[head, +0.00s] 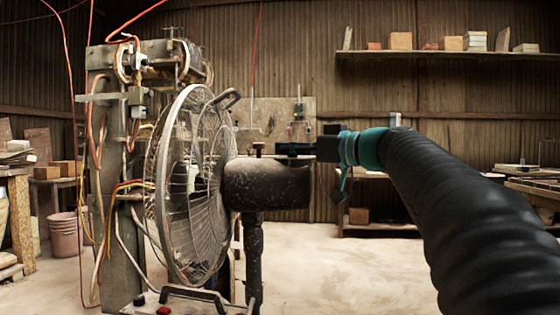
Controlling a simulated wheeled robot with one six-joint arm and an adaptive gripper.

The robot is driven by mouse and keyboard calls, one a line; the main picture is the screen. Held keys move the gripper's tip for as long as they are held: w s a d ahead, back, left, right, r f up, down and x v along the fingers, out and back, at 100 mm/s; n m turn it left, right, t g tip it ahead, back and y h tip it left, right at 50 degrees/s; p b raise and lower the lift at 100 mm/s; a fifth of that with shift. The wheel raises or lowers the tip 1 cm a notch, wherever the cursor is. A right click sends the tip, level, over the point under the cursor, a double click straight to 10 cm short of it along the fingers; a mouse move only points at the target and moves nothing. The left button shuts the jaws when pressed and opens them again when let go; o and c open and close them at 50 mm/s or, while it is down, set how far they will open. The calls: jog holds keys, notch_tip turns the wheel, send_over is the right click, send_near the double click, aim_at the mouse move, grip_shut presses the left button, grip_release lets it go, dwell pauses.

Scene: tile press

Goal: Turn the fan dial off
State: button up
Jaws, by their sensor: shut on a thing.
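The fan (190,190) stands at the left centre, with a round wire cage and a dark, speckled motor housing (265,187) on a post. A small dark knob (258,148) sticks up from the top of the housing. My gripper (287,149) is at the upper rear of the housing, reaching in from the right behind a teal wrist. Its dark fingers are small and hard to make out, and they are shut on what appears to be the fan dial. The dial itself is mostly hidden by the fingers, so its setting cannot be read.
A metal frame (105,150) with cables and hoses stands left of the fan. A red button (163,311) is at the bottom edge. A wall shelf (450,55) holds boxes and tiles. A pink bucket (64,232) is at the left. The floor right of the post is clear.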

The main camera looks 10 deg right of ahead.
jog(key=shift+w+d+n+g+y, duration=0.1)
jog(key=shift+w+n+g+y, duration=0.05)
jog(key=shift+n+g+y, duration=0.9)
jog(key=n+g+y+p, duration=0.1)
jog(key=n+g+y, duration=0.1)
jog(key=g, duration=0.1)
jog(key=shift+r+g+p, duration=0.1)
jog(key=shift+g+p, duration=0.25)
jog(key=shift+p, duration=0.05)
jog(key=n+g+y+p, duration=0.1)
jog(key=g, duration=0.1)
jog(key=n+g+p, duration=0.2)
jog(key=shift+n+g+y, duration=0.25)
jog(key=shift+g+y, duration=0.1)
jog(key=shift+g, duration=0.05)
jog(key=shift+n+g+p, duration=0.3)
jog(key=shift+g+p, duration=0.15)
jog(key=shift+g, duration=0.35)
jog(key=o, duration=1.2)
jog(key=shift+c, duration=0.2)
